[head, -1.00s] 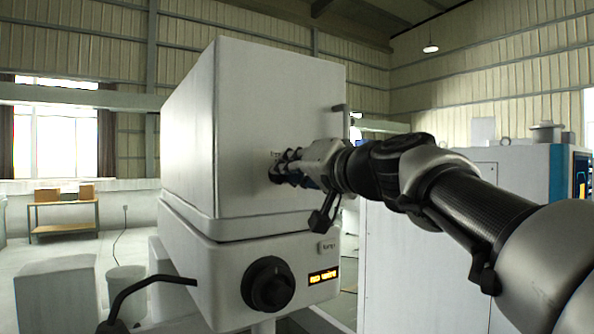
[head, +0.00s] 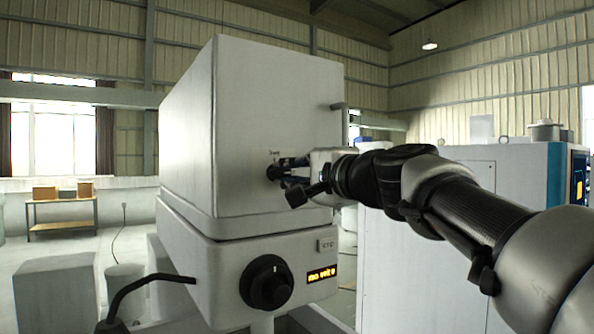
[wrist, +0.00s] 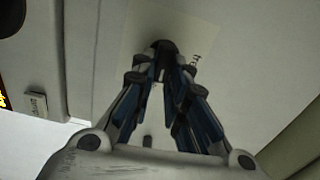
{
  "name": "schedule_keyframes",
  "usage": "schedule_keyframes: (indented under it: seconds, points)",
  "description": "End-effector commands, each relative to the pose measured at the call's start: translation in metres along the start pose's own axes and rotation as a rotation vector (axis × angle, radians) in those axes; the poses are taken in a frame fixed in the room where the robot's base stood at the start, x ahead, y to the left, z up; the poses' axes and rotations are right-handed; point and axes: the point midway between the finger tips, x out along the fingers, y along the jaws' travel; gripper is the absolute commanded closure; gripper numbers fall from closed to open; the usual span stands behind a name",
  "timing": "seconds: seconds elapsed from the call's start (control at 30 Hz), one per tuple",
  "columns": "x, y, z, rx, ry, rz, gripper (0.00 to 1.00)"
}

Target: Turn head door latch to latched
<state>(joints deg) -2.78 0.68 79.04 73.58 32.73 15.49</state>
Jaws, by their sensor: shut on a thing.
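The head door latch is a small dark knob (wrist: 165,47) on the front face of the white machine head (head: 250,100). My gripper (head: 280,170) is at this face, low and toward its right side. In the wrist view my gripper (wrist: 162,75) has its blue-padded fingers converging on the knob, shut on it. The fingers hide much of the latch, so its exact angle is hard to read. Small dark lettering (wrist: 197,61) is on the pale plate beside it.
Below the door are a black rotary knob (head: 266,283), a small labelled button (head: 327,245) and an amber display (head: 322,274). A door handle (head: 339,106) sticks out at the upper right. Another white cabinet (head: 460,255) stands behind my arm. A bench with boxes (head: 62,212) is far left.

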Motion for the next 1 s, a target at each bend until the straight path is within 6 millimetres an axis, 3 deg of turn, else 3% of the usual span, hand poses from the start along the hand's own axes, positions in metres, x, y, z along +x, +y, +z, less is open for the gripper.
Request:
schedule_keyframes:
  seconds: [0.73, 0.77, 1.0]
  points:
    - [0.0002, 0.0017, 0.0005, 0.084, -0.001, 0.0, 1.0]
    - [0.0002, 0.0017, 0.0005, 0.084, -0.001, 0.0, 0.84]
    - [0.0001, 0.0015, 0.0004, 0.083, -0.001, 0.0, 0.68]
